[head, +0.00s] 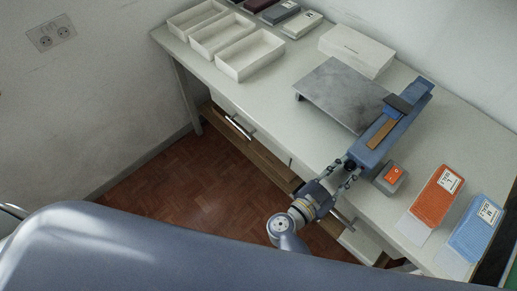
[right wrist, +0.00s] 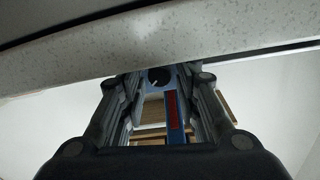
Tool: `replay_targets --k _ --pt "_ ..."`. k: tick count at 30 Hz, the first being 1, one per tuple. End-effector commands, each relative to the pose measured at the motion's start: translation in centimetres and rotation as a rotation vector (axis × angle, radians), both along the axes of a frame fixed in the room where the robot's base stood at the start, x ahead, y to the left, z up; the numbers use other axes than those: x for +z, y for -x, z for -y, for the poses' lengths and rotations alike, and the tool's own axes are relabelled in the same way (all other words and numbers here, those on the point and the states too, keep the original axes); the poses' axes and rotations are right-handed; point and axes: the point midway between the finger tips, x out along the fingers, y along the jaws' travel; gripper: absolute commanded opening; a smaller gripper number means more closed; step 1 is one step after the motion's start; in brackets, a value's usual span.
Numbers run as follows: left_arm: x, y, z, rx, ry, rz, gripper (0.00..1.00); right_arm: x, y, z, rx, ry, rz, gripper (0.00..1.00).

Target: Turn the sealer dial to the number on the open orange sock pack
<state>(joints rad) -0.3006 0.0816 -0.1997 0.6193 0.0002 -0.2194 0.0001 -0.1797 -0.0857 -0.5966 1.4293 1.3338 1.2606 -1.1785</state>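The blue sealer (head: 397,124) stands at the table's front edge, with a black dial (head: 350,165) on its near end. In the right wrist view the dial (right wrist: 158,76) shows a pale pointer mark aimed down and left. My right gripper (head: 343,178) is open, its fingers on either side of the dial; I cannot tell whether they touch it. The orange sock pack (head: 436,205) lies to the right with a pale flap at its near end. Its white label carries a mark like a 1, too small to be sure. My left gripper is not in view.
A small grey box with an orange switch (head: 393,173) sits right beside the sealer, close to my right gripper. A blue sock pack (head: 473,232) lies beyond the orange one. A grey plate (head: 340,95), white box (head: 357,50) and open white trays (head: 249,54) stand farther back.

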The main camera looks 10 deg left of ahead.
Motion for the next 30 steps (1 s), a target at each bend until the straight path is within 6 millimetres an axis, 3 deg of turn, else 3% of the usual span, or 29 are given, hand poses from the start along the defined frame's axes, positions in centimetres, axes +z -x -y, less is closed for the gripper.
replay_targets --k 14,30 --pt "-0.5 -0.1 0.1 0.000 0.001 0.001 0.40 0.0 -0.2 0.0 0.003 0.291 -0.188 0.30" --pt "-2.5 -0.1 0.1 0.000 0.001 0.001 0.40 -0.3 8.6 -6.3 0.001 0.301 -0.210 0.30"
